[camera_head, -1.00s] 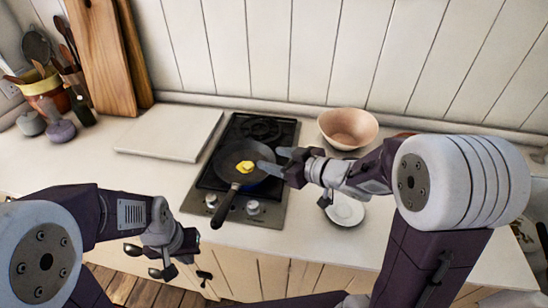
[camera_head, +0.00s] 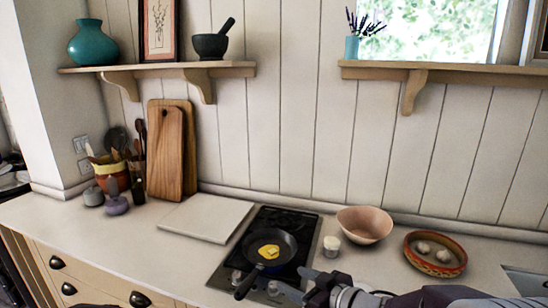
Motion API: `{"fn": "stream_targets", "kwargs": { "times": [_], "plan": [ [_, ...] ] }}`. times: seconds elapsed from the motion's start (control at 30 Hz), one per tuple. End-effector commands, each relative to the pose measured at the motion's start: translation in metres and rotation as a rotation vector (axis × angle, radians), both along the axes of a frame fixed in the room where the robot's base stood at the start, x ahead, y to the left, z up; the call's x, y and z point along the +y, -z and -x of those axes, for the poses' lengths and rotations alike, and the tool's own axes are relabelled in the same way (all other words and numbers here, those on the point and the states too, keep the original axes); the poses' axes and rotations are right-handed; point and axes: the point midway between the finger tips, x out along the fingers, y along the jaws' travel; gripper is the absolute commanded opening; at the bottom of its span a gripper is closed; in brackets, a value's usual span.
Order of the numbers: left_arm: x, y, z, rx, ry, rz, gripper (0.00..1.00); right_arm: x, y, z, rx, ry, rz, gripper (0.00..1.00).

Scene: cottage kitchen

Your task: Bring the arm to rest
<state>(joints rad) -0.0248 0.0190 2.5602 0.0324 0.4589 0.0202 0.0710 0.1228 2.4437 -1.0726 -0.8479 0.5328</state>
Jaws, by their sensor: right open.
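My right gripper (camera_head: 294,280) is at the bottom of the head view, its arm coming in from the lower right. Its two pale fingers are spread, with nothing seen between them. It shows at the right edge of the hob (camera_head: 316,233), near the black frying pan (camera_head: 286,246). The pan sits on the hob with a yellow piece (camera_head: 269,251) in it, and its handle points to the lower left. My left gripper is out of view.
A pink bowl (camera_head: 364,225), a small white jar (camera_head: 331,246) and a patterned dish (camera_head: 435,254) with pale round items stand right of the hob. A white board (camera_head: 205,218) lies left. Cutting boards (camera_head: 165,155) and a utensil pot (camera_head: 112,176) stand behind. Shelves (camera_head: 165,69) hang above.

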Motion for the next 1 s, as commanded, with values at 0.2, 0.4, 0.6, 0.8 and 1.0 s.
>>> {"fn": "stream_targets", "kwargs": {
  "times": [0.2,0.4,0.6,0.8,1.0],
  "plan": [
    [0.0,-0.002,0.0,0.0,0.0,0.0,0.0,-0.031,0.012,-0.011,0.076,0.207,0.028,0.56],
    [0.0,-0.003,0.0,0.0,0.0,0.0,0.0,-0.082,0.051,0.003,0.259,0.46,0.122,0.56],
    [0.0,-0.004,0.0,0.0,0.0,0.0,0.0,-0.124,0.109,0.069,0.611,0.671,0.232,0.56],
    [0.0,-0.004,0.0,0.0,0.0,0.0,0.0,-0.124,0.145,0.158,0.999,0.702,0.306,0.56],
    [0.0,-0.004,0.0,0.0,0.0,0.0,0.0,-0.122,0.148,0.178,1.067,0.651,0.357,0.56]
  ]
}}
